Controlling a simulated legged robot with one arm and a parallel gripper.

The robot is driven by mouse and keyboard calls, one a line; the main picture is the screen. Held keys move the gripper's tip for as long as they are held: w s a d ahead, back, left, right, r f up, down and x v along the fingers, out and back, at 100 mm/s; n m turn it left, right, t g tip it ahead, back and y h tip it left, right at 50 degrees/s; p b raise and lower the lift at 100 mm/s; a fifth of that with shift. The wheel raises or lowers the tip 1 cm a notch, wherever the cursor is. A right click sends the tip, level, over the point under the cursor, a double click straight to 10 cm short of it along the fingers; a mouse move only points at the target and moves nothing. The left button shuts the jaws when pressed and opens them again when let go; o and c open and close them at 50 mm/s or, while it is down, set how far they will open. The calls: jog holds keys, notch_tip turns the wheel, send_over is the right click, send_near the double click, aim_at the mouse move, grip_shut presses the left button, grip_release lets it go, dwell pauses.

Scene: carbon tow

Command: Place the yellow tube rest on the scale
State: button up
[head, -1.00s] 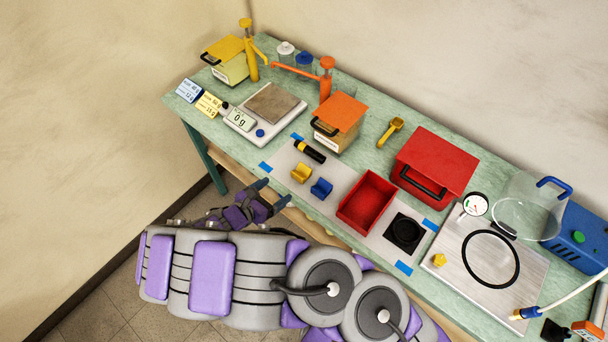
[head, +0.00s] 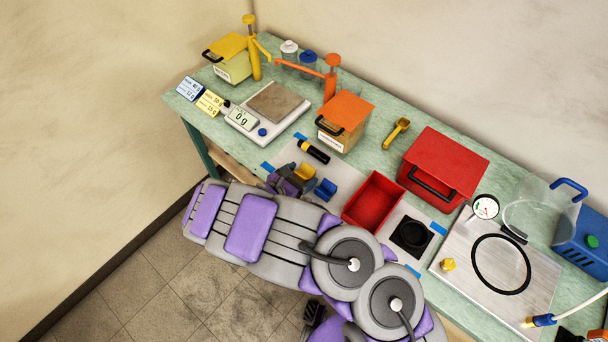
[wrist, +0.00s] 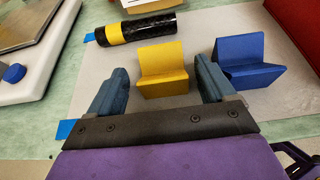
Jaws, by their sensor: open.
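The yellow tube rest (wrist: 163,70) is a small V-shaped block on the grey mat, just beyond and between my fingertips in the wrist view. In the head view the yellow tube rest (head: 304,172) is partly hidden by my gripper (head: 288,180). In the wrist view my gripper (wrist: 160,86) is open, with one finger to each side of the rest. The right finger lies between the yellow rest and the blue rest (wrist: 248,62). The scale (head: 268,112) stands at the back left with a bare brown plate and reads 0 g.
A black tube with a yellow band (wrist: 128,31) lies just behind the yellow rest. A red open tray (head: 373,200) is to the right of the blue rest. An orange-lidded box (head: 344,120) stands behind the mat, right of the scale.

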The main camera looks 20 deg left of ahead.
jog(key=shift+d, duration=0.1)
jog(key=shift+c, duration=0.3)
jog(key=shift+d, duration=0.15)
jog(key=c, duration=1.1)
